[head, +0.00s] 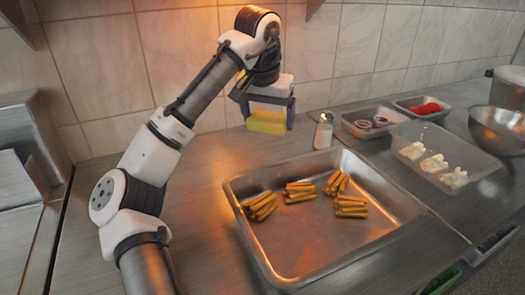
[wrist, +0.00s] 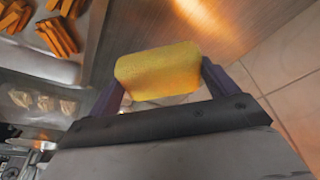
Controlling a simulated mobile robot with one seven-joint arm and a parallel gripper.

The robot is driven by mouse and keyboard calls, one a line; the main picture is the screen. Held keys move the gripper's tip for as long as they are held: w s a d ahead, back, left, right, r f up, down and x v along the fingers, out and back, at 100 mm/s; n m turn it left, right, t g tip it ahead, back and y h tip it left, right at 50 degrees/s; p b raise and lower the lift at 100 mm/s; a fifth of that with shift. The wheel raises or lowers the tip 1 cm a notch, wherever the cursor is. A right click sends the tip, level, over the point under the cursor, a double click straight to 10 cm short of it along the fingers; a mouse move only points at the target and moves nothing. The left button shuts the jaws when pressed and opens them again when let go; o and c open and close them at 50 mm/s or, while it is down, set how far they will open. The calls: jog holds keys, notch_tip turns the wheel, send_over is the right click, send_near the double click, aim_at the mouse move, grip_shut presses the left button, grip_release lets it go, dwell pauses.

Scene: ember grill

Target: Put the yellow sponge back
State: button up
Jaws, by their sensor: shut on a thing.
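The yellow sponge (head: 267,122) is a small block held between the fingers of my gripper (head: 268,108) in the head view. It is above the counter near the tiled back wall, left of the salt shaker. In the wrist view the yellow sponge (wrist: 158,71) sits between the two dark fingers of my gripper (wrist: 160,78), one on each side. My gripper is shut on it. Nothing shows between the sponge and the counter below.
A large metal tray (head: 385,237) with several bundles of orange sticks fills the middle counter. A shaker (head: 324,133) stands behind it. Small trays with onion (head: 372,124) and red food (head: 425,106), a clear tray (head: 480,157) and a metal bowl (head: 497,130) are to the right. The counter (head: 205,190) left of the tray is clear.

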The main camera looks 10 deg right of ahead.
aim_at(264, 122)
jog(key=shift+w+f, duration=0.15)
jog(key=shift+w, duration=0.05)
notch_tip(264, 122, down, 10)
jog(key=shift+r, duration=0.2)
jog(key=shift+f, duration=0.15)
jog(key=o, duration=0.8)
jog(key=v, duration=1.2)
